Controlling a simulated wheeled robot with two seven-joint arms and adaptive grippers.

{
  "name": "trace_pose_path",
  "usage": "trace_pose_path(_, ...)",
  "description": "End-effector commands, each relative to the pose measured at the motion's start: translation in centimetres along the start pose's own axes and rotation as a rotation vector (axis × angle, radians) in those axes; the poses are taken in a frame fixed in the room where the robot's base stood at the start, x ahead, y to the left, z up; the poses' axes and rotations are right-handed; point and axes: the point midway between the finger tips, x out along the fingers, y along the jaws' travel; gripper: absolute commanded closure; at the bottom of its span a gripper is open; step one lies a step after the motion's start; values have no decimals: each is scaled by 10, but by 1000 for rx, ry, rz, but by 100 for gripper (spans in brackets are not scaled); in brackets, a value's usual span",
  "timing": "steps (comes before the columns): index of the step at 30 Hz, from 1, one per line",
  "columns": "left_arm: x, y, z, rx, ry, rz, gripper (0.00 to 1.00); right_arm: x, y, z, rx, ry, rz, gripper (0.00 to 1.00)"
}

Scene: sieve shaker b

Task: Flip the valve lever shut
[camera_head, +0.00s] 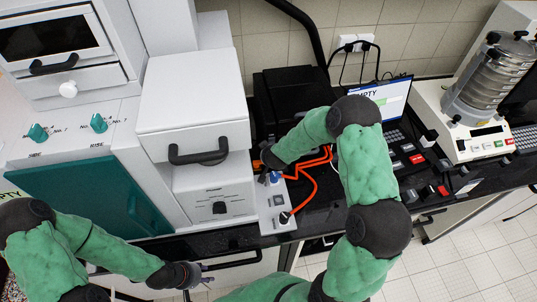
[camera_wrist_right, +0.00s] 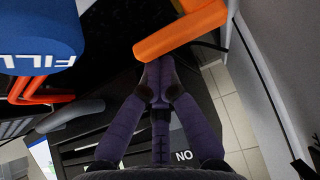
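A flat orange bar, which looks like the valve lever (camera_wrist_right: 180,32), crosses the top of the right wrist view. My right gripper (camera_wrist_right: 160,78) has its purple fingers drawn together at the tips, just below the bar's left end. I cannot tell if they touch it. Nothing shows between them. In the head view my right gripper (camera_head: 268,160) is largely hidden by its own arm, above the white control strip beside the orange hoses. My left gripper (camera_head: 203,276) is low at the left, in front of the counter edge, away from the valve; its opening is unclear.
A blue block marked FILL (camera_wrist_right: 40,30) is beside the lever. Orange hoses (camera_head: 306,185) run over the dark counter. A white box with a black handle (camera_head: 195,105) stands left of the right gripper. A laptop (camera_head: 390,97) and sieve shaker (camera_head: 485,85) are at the right.

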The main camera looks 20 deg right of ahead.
Motion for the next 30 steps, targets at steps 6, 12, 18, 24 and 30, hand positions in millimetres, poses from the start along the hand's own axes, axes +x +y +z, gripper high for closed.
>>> trace_pose_path(6, -6, 2, 0, 0, 0, 0, 60, -3, 0, 5, -2, -6, -2, 100)
trace_pose_path(12, -14, 5, 0, 0, 0, 0, 60, -7, 0, 9, -2, -5, -1, 100)
trace_pose_path(18, -20, 7, 1, 0, 0, 0, 60, -13, -2, 16, -1, -4, -1, 100)
trace_pose_path(24, -24, 8, 1, 0, 0, 0, 60, -18, -6, 23, -2, -5, -2, 100)
trace_pose_path(30, -26, 10, 1, 0, 0, 0, 60, -21, -9, 27, -1, -4, -1, 100)
